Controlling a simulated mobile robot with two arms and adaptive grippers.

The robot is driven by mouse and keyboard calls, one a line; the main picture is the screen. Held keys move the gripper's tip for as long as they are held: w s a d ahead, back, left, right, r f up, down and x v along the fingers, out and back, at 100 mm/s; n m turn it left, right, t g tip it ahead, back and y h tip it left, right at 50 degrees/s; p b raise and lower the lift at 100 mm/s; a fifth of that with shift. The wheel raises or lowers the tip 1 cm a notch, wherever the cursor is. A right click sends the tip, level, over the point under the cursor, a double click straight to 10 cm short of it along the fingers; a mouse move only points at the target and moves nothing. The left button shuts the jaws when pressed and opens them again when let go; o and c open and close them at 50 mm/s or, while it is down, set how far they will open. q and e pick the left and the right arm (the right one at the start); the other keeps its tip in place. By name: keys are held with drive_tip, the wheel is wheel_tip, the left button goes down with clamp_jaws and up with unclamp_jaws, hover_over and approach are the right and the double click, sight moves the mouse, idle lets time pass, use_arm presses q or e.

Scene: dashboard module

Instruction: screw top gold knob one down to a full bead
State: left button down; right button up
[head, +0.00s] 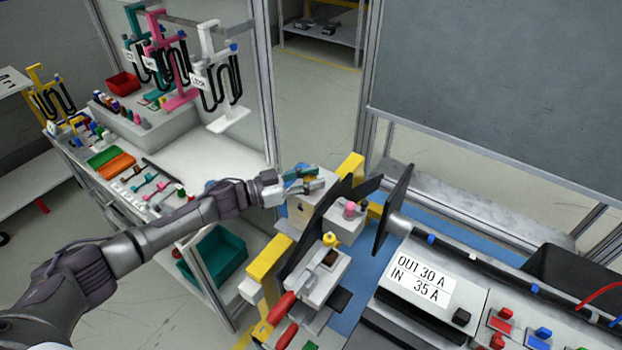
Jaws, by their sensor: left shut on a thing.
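My left gripper (314,181) reaches in from the left, above a grey block (300,207) at the back left of the dashboard module. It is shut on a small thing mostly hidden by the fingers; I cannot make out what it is. A teal patch shows at the fingers. A yellow-gold knob (330,240) stands upright on a nearer grey block. A pink knob (350,209) stands on another block to the right of my gripper. No other gold knob can be made out. My right gripper is not in view.
Yellow brackets (268,258) and dark upright plates (393,213) flank the blocks closely. A label panel (418,284) reads OUT 30 A, IN 35 A. A cluttered white bench (185,150) and teal bin (215,260) are left.

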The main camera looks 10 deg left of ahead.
use_arm(q)
drive_tip(key=c, duration=0.8)
unclamp_jaws()
drive_tip(key=shift+o, duration=0.2)
drive_tip(key=shift+a, duration=0.1)
drive_tip(key=v, duration=1.1)
drive_tip(key=shift+s+a, duration=0.3)
